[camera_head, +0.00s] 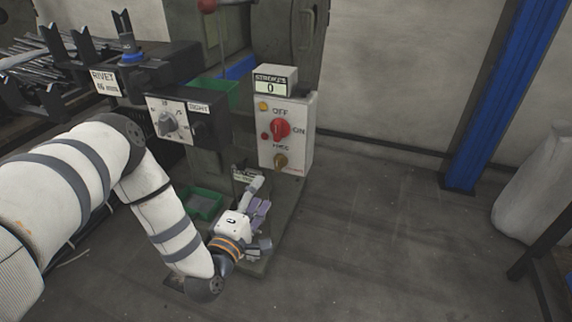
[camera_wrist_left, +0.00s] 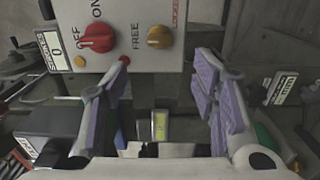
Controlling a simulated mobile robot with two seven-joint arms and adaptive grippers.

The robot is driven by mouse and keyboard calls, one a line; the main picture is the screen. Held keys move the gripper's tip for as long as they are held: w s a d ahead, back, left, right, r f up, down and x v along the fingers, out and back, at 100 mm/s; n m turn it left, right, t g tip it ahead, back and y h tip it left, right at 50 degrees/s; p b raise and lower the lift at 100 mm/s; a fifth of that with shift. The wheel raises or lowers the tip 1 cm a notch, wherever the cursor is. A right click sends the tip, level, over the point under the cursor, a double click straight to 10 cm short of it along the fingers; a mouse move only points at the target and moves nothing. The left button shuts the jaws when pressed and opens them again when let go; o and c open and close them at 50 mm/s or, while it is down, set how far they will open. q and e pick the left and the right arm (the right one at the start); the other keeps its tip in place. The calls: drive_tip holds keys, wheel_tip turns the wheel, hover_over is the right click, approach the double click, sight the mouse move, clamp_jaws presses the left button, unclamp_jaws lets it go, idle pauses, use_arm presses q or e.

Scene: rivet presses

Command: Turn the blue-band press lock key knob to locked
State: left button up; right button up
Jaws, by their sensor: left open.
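The lock key knob is a small brass knob (camera_head: 280,161) low on the white control box (camera_head: 297,137). In the wrist view the knob (camera_wrist_left: 160,37) lies between a black FREE label and a partly cut-off red label. Which way it points is hard to tell. A red OFF/ON knob (camera_head: 281,129) sits above it and also shows in the wrist view (camera_wrist_left: 97,37). My left gripper (camera_head: 260,196) is open and empty, below the box and apart from the knob. Its purple-padded fingers (camera_wrist_left: 160,78) frame the space below the knob in the wrist view. My right gripper is not in view.
A counter display (camera_head: 274,83) reading 0 tops the box. A grey selector dial (camera_head: 167,122) is on a black panel to the left. A blue-ringed post (camera_head: 132,55) stands above the rivet sign. A green tray (camera_head: 204,204) lies beside my left wrist.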

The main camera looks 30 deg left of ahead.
sight(277, 167)
use_arm(q)
drive_tip(key=b+x, duration=0.1)
drive_tip(key=x, duration=1)
drive_tip(key=shift+d+r, duration=0.1)
drive_tip(key=shift+d, duration=0.05)
drive_tip(key=c, duration=1.2)
